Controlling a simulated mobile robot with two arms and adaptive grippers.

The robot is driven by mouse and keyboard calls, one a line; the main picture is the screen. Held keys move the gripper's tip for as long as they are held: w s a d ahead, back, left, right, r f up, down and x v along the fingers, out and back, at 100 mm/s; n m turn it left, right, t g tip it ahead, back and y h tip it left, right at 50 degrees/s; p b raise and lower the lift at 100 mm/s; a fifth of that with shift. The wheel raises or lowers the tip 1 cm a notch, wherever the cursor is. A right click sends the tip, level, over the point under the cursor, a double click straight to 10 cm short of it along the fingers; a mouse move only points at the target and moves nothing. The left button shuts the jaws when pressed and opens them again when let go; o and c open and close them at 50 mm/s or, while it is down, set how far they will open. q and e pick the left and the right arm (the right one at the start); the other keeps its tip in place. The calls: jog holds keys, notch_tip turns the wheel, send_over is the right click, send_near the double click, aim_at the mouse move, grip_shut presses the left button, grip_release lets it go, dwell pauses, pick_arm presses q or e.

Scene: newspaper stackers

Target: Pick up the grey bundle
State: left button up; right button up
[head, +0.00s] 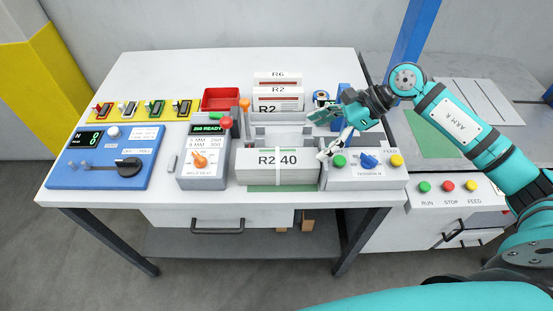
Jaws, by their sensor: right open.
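A pale grey-white bundle (275,170) marked "R2 40" stands at the front middle of the white table, partly on a green mat. It is the closest match I see to a grey bundle. My right gripper (319,136) is open and empty, just beyond the bundle's right end, with its fingers pointing left. One fingertip shows near the bundle's upper right corner; I cannot tell whether it touches. My left gripper is not in view.
More bundles (277,98) marked R2 and R6 stand behind. A grey control box (203,170) with an orange knob is left of the bundle, and a button panel (368,180) is right. A red tray (220,98) and blue panel (97,175) lie further left.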

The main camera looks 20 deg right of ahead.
aim_at(284, 157)
jog(key=p+x, duration=0.2)
jog(key=x, duration=0.3)
jog(key=shift+w+a+f, duration=0.1)
jog(key=shift+a, duration=0.35)
jog(key=x, duration=0.3)
jog(key=shift+f+p, duration=0.2)
jog(key=shift+p, duration=0.2)
jog(key=p+x, duration=0.2)
jog(key=x, duration=0.2)
jog(key=shift+a+f, duration=0.1)
jog(key=shift+a, duration=0.15)
jog(key=shift+a+f, duration=0.15)
jog(key=shift+f, duration=0.15)
jog(key=c, duration=1.7)
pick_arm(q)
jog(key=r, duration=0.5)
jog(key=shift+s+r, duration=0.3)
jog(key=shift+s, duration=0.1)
pick_arm(e)
jog(key=shift+r, duration=0.2)
